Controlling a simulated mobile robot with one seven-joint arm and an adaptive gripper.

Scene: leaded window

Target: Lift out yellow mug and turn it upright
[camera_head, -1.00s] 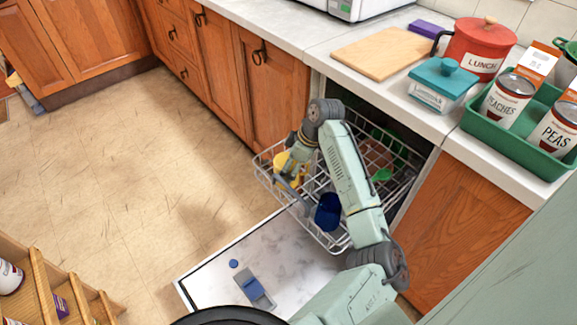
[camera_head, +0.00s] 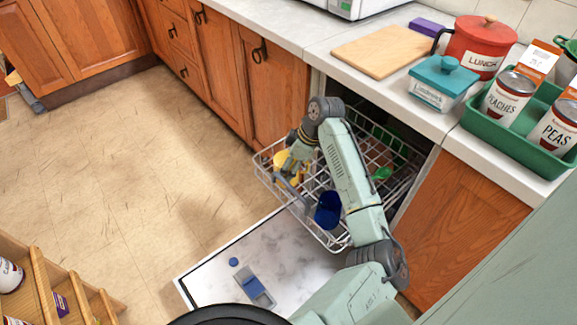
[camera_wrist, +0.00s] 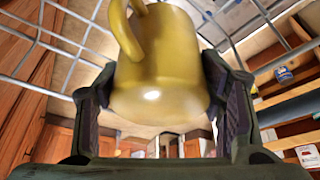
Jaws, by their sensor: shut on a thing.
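The yellow mug (camera_head: 281,160) is at the left end of the dishwasher rack (camera_head: 330,238), partly hidden by my gripper (camera_head: 294,172). In the wrist view the yellow mug (camera_wrist: 165,62) fills the space between the two fingers of my gripper (camera_wrist: 157,95), one pad on each side. My gripper is shut on it. The mug's handle shows at its upper left, and a smooth rounded end with a bright highlight faces my palm. Rack wires show behind the mug. I cannot tell whether the mug still touches the rack.
A blue cup (camera_head: 328,211) and a green item (camera_head: 382,173) sit in the rack. The open dishwasher door (camera_head: 290,262) lies below it. The counter above holds a cutting board (camera_head: 380,52), a teal box (camera_head: 442,84) and a green tray (camera_head: 520,150). The floor to the left is clear.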

